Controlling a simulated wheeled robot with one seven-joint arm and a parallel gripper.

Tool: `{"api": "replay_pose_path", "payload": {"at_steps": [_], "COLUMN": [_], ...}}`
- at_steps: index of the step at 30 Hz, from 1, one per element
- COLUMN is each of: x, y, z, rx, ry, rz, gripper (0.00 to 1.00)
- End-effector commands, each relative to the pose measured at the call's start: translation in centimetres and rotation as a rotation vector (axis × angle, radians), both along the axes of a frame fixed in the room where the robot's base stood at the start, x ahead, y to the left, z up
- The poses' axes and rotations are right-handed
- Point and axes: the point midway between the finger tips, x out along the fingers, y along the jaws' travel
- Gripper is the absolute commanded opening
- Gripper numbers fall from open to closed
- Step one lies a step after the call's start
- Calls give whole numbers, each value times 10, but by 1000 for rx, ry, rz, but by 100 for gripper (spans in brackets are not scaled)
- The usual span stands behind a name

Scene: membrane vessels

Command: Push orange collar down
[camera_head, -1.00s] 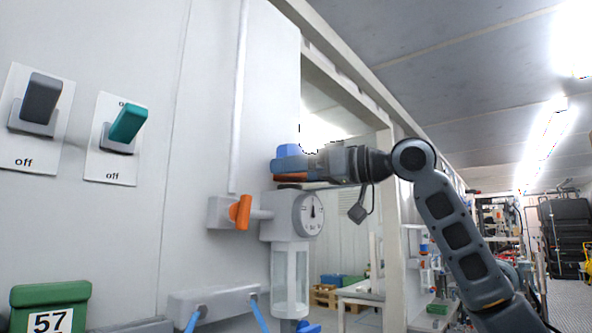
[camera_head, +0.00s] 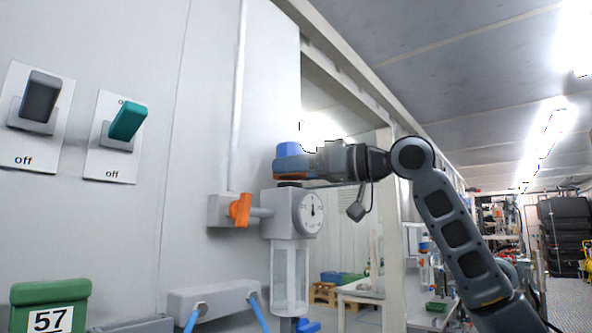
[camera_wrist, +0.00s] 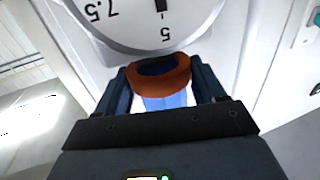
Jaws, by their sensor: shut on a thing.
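The orange collar (camera_wrist: 163,80) is a ring around a blue part (camera_wrist: 168,101) in the wrist view. It sits between my two fingers, close below the gauge face in the picture. My gripper (camera_wrist: 165,84) is shut on the collar. In the head view my gripper (camera_head: 294,165) is level at the top of the vessel, above the round gauge (camera_head: 310,212). A blue cap (camera_head: 288,149) shows above the fingers. Only a thin orange edge of the collar (camera_head: 291,179) shows beneath them; the rest is hidden.
An orange valve handle (camera_head: 240,210) is on the pipe left of the gauge. A clear cylinder (camera_head: 290,277) hangs below it. Grey (camera_head: 40,97) and teal (camera_head: 128,121) switches are on the wall at left. A door frame (camera_head: 391,230) stands to the right.

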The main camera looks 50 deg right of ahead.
Motion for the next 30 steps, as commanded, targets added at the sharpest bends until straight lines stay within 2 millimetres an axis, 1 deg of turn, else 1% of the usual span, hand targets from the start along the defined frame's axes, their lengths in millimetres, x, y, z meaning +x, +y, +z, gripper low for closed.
{"api": "replay_pose_path", "payload": {"at_steps": [1, 3, 6, 12, 19, 20, 27, 30], "x": [0, 0, 0, 1, 1, 1, 1, 1], "y": [0, 0, 0, 1, 0, 0, 0, 0], "z": [0, 0, -2, -16, -17, -17, -16, -15], "rx": [0, 0, 1, 3, 0, 0, 0, 0], "ry": [0, 0, 0, 2, 8, 8, 4, 3], "rz": [0, 0, 1, 2, 1, 1, 0, 0], "gripper": [21, 14, 14, 13, 13, 69, 92, 93]}}
